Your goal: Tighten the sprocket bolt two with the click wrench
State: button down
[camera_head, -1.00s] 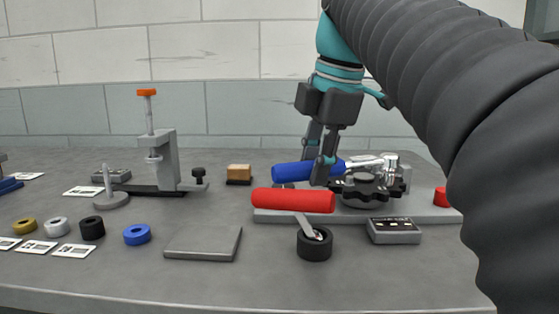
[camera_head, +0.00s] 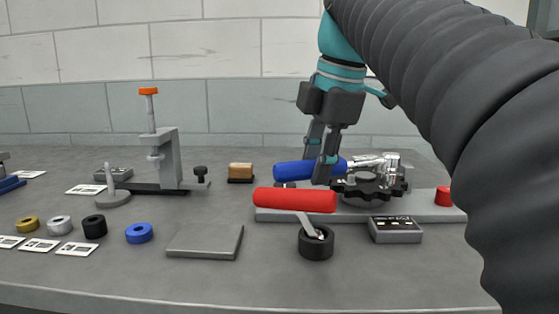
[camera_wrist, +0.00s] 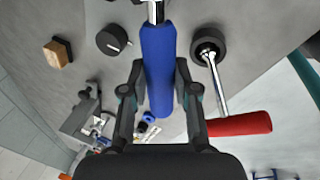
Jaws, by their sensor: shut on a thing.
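My gripper (camera_head: 319,172) is shut on the blue handle of a wrench (camera_head: 292,170); the wrist view shows the blue handle (camera_wrist: 158,62) running between the two fingers. The wrench's silver shaft and head reach right to the top of the dark toothed sprocket (camera_head: 370,187). The sprocket sits on a light grey base plate (camera_head: 425,212). A silver socket or bolt (camera_head: 391,161) stands up on the sprocket. I cannot tell which bolt is number two, or exactly how the head sits on it.
A red-handled tool (camera_head: 295,200) leans from a black round holder (camera_head: 316,244) in front of the wrench. A small grey box with a display (camera_head: 396,229) stands before the plate, and a red knob (camera_head: 443,196) is at its right. A grey clamp stand (camera_head: 168,160) is at left.

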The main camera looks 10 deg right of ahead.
jog(key=shift+w+m+p, duration=0.35)
jog(key=shift+w+m, duration=0.15)
jog(key=shift+w, duration=0.2)
jog(key=shift+w, duration=0.1)
jog(key=shift+w+m+h+p, duration=0.4)
jog(key=shift+w+m, duration=0.2)
jog(key=shift+w, duration=0.05)
jog(key=shift+w, duration=0.1)
jog(key=shift+w+m+p, duration=0.45)
jog(key=shift+w+m, duration=0.15)
jog(key=shift+w+r, duration=0.1)
jog(key=shift+w, duration=0.05)
jog(key=shift+w+d+m+h+p, duration=0.2)
jog(key=shift+w+m+h+p, duration=0.1)
jog(key=shift+w+m+p, duration=0.25)
jog(key=shift+w, duration=0.1)
